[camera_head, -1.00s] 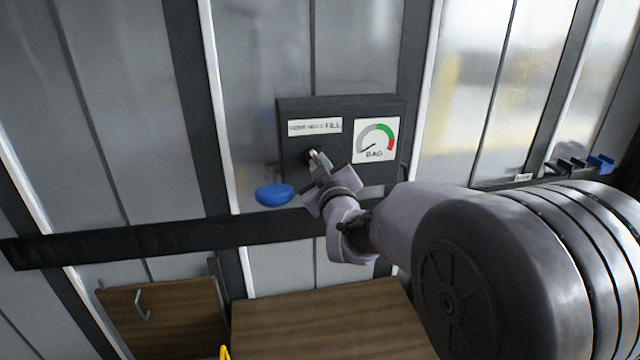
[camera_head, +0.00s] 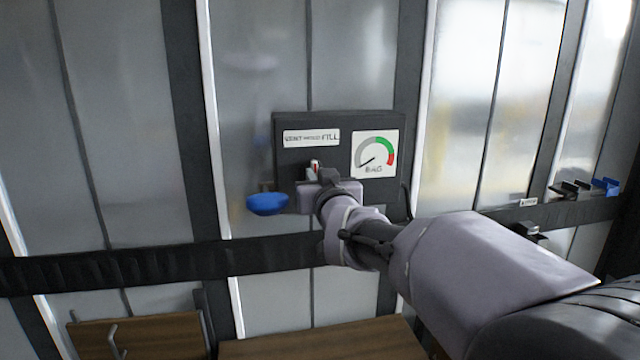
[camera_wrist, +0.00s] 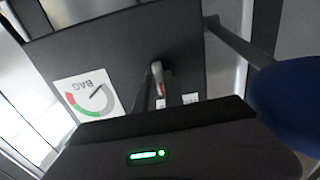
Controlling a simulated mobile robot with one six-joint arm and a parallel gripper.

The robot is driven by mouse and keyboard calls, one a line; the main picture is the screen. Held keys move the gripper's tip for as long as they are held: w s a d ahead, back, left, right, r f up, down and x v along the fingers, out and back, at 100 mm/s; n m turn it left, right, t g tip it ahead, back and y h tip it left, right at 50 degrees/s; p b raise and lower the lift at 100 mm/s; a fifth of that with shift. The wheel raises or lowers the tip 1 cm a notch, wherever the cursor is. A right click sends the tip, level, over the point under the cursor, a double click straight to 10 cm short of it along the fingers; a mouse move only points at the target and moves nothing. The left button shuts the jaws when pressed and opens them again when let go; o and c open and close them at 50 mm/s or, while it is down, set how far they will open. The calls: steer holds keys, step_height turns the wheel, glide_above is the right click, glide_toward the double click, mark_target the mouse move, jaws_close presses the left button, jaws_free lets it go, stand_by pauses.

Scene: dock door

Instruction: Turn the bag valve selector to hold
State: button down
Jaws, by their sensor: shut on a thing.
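The valve panel (camera_head: 292,158) is a dark box on the wall. It bears a white label strip (camera_head: 311,138) ending in FILL and a round BAG gauge (camera_head: 376,154) with its needle at the lower left. The selector (camera_head: 314,165) is a small pale lever with a red mark, below the label and pointing nearly straight up. My gripper (camera_head: 313,178) is at the panel, shut on the selector, and hides its lower part. In the wrist view the selector (camera_wrist: 157,75) shows in front of the panel, beside a dark finger.
A blue rounded knob (camera_head: 267,204) sticks out just left of my gripper, close to it. A dark rail (camera_head: 130,259) crosses the wall below. Wooden boxes (camera_head: 320,340) stand at the bottom. Small black and blue clips (camera_head: 605,187) sit at the far right.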

stand_by(0.3)
steer(key=c, duration=1.4)
jaws_free()
steer(key=shift+c, duration=0.2)
steer(key=p+v, duration=0.1)
steer(key=v, duration=1.6)
steer(key=shift+s+p, duration=0.2)
steer(key=shift+p, duration=0.1)
steer(key=shift+d, duration=0.1)
